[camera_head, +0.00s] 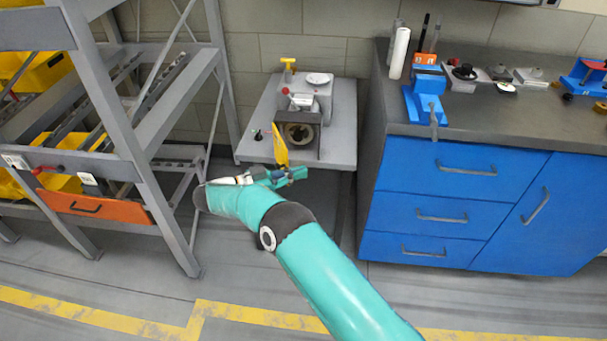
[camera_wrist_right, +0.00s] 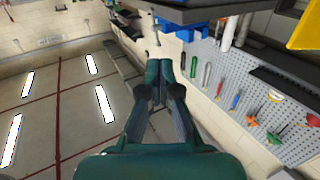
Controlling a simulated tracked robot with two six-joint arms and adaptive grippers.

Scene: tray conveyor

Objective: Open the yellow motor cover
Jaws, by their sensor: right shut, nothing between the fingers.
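The yellow motor cover (camera_head: 280,147) stands swung out from the front of a grey motor unit (camera_head: 322,100). A dark round opening shows behind it in the unit's front. My right gripper (camera_head: 296,175) is just below the cover's lower end, in front of the small grey table. In the head view I cannot tell whether it touches the cover. In the right wrist view my right gripper (camera_wrist_right: 165,68) has its fingers together with nothing between them. A yellow piece (camera_wrist_right: 305,30), perhaps the cover, shows at the top right there. My left gripper is not in view.
The small grey table (camera_head: 345,145) bears the motor unit. A grey rack with yellow bins (camera_head: 45,72) and an orange front panel (camera_head: 95,205) stands left. A blue cabinet (camera_head: 425,185) with a dark worktop stands right. The floor in front is clear.

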